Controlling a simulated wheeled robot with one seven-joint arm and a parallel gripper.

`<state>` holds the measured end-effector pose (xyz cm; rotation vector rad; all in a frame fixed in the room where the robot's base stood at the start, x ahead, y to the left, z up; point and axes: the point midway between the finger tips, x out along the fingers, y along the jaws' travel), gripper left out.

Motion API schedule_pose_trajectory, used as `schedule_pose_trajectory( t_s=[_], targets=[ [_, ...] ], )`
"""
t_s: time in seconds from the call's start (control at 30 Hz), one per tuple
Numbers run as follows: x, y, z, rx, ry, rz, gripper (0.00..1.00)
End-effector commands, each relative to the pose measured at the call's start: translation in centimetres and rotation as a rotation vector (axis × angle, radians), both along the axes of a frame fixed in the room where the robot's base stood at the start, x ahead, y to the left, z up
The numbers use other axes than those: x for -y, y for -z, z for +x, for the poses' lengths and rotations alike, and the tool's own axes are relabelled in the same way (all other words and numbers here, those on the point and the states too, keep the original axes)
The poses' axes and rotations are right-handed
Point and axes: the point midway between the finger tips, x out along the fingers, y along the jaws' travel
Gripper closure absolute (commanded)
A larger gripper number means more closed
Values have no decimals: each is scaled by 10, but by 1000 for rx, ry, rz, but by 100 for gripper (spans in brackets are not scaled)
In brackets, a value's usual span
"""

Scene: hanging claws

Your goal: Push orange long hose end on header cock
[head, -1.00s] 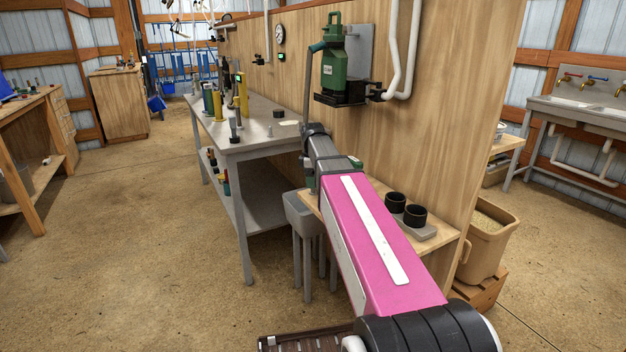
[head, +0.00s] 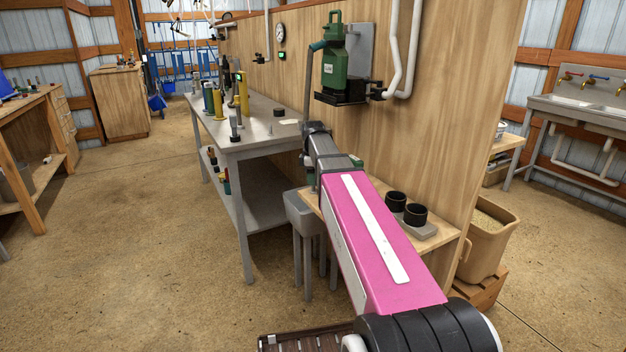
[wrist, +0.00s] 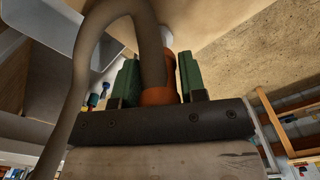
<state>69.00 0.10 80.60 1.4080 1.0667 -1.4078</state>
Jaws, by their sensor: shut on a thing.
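In the wrist view my gripper (wrist: 158,62) has its two green fingers on either side of the orange hose end (wrist: 160,96) and is shut on it. The thick grey-brown hose (wrist: 88,62) rises from this end, loops over and hangs down to the left. A second orange edge (wrist: 170,56) with a pale part beside it shows behind the hose; I cannot tell what it belongs to. In the head view the hose (head: 307,88) runs down from the green pump-like unit (head: 333,68) to behind my arm's far end, which hides my gripper. I cannot make out the header cock.
A metal bench (head: 243,149) with bottles and tools stands left of my arm, and a grey tub (head: 300,212) is close beside it. A wooden shelf (head: 447,246) with two black cups is to the right, against the plywood wall (head: 440,150). Open floor lies left.

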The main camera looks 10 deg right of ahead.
Motion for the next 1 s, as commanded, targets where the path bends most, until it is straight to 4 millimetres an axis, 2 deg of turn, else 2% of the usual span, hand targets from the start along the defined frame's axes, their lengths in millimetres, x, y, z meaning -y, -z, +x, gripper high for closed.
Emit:
schedule_pose_trajectory(
  t_s=[0.23,0.7,1.0],
  targets=[
    [0,-33,1,3,0,0,85],
    [-81,-87,-45,1,-2,0,85],
    [-101,-101,-56,0,0,0,85]
  ],
)
